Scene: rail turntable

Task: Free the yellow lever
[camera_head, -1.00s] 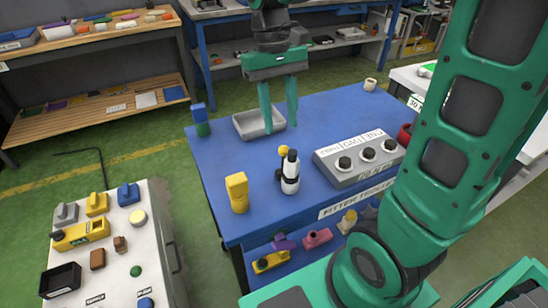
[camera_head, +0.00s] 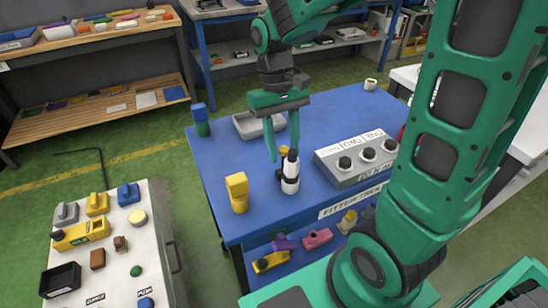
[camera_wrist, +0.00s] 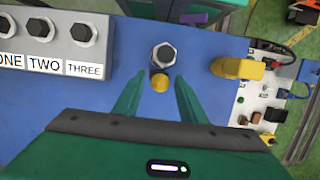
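A white post with a black top (camera_head: 290,178) stands upright on the blue table. A yellow ball knob sits beside its top; it shows clearly in the wrist view (camera_wrist: 159,83), next to the hexagonal post top (camera_wrist: 163,54). My gripper (camera_head: 283,155) is open, its fingers pointing down at the post. In the wrist view the yellow knob lies between the two fingertips (camera_wrist: 160,78); I cannot tell whether they touch it. In the head view a finger partly hides the knob. A separate yellow block-like piece (camera_head: 238,194) stands left of the post.
A grey box with several black knobs (camera_head: 345,178) stands right of the post. A grey tray (camera_head: 245,127) and a blue-green piece (camera_head: 201,120) are farther back. A white cart (camera_head: 118,255) with small parts stands at the left.

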